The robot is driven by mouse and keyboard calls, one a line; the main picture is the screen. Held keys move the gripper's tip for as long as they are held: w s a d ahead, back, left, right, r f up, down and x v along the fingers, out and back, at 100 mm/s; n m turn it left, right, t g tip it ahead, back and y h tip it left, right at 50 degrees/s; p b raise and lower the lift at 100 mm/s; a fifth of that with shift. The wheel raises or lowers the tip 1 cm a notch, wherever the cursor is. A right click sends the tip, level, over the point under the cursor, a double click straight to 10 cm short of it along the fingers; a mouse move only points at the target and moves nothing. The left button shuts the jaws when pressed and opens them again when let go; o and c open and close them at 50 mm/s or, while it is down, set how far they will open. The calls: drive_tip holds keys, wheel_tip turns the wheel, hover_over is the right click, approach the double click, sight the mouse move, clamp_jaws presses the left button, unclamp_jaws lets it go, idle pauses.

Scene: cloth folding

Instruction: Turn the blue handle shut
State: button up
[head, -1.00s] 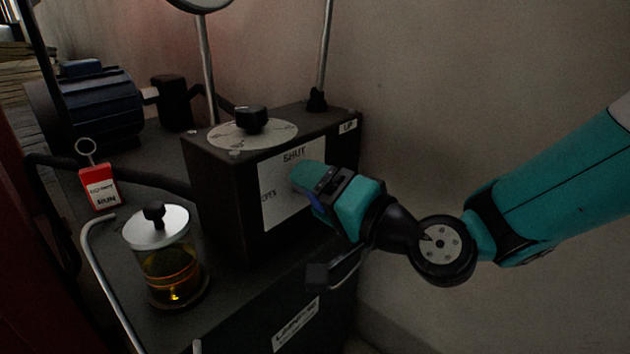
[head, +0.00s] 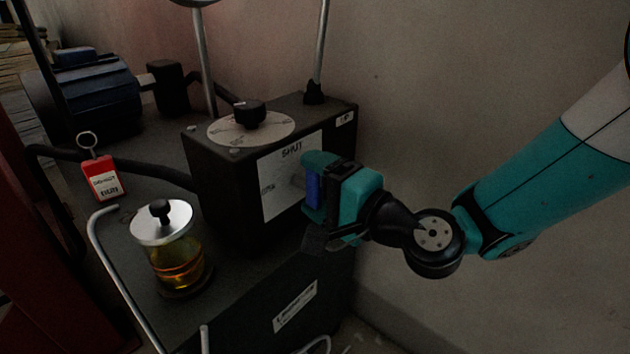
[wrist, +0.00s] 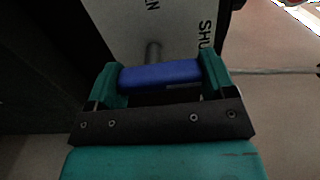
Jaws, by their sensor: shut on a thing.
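The blue handle (head: 313,189) sticks out on a short stem from the white plate (head: 279,184) on the front of a dark box. The plate reads SHUT at its top, with another label at its left. My gripper (head: 318,188) is shut on the handle. In the wrist view the handle (wrist: 160,74) lies between the two teal fingertips of my gripper (wrist: 160,80), one at each end. The handle stands about upright in the head view, in line with the word SHUT. The gripper hides part of it.
A black knob on a round dial (head: 222,131) tops the box (head: 218,180). A glass jar with yellow liquid (head: 172,263), a red tag (head: 102,179), a bent metal rail (head: 117,278) and a blue motor (head: 97,100) are to the left. Bare wall is at the right.

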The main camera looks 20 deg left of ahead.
drive_tip(key=shift+w+d, duration=0.1)
drive_tip(key=o, duration=0.9)
drive_tip(key=shift+b+v, duration=7.95)
drive_tip(key=shift+v, duration=0.8)
